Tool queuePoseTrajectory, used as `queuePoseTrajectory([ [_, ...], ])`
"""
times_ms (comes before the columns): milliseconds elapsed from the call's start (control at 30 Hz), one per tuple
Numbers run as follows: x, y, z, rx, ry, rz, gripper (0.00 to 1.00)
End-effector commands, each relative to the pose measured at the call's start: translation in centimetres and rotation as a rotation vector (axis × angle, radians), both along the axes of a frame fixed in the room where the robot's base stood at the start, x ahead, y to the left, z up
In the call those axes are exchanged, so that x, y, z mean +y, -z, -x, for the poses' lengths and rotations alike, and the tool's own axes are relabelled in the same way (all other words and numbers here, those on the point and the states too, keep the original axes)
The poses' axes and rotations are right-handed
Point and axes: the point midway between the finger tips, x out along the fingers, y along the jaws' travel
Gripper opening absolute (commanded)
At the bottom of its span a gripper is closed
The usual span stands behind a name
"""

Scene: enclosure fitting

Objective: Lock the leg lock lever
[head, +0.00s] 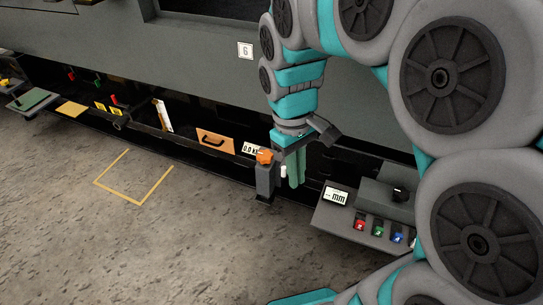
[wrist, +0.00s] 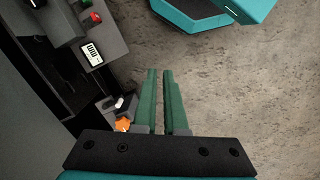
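A lever with an orange knob (head: 264,156) sits on a dark upright post (head: 265,182) at the front edge of the long dark enclosure base. The orange knob also shows in the wrist view (wrist: 122,125), left of my fingers. A small white piece (head: 284,171) is beside the post; I take this assembly to be the leg lock lever. My gripper (head: 296,172) has green fingers pointing down just right of the post. In the wrist view my gripper (wrist: 160,76) shows a narrow gap between its fingers, with nothing in it. Contact with the lever does not show.
A grey console with a "mm" display (head: 336,197) and several coloured switches stands to the right. A "0.0" display (head: 252,149) and an orange panel with a handle (head: 214,141) lie left of the post. The concrete floor in front is free, with a yellow outline (head: 134,200).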

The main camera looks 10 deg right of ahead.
Motion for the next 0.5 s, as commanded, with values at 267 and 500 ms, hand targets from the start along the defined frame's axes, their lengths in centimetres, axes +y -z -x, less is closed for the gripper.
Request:
queuePoseTrajectory([
  [267, 0.6, 2.7, -7.6, 0.015, -0.174, 0.003, 0.00],
  [500, 1.0, 5.6, -13.7, 0.026, -0.307, 0.013, 0.00],
])
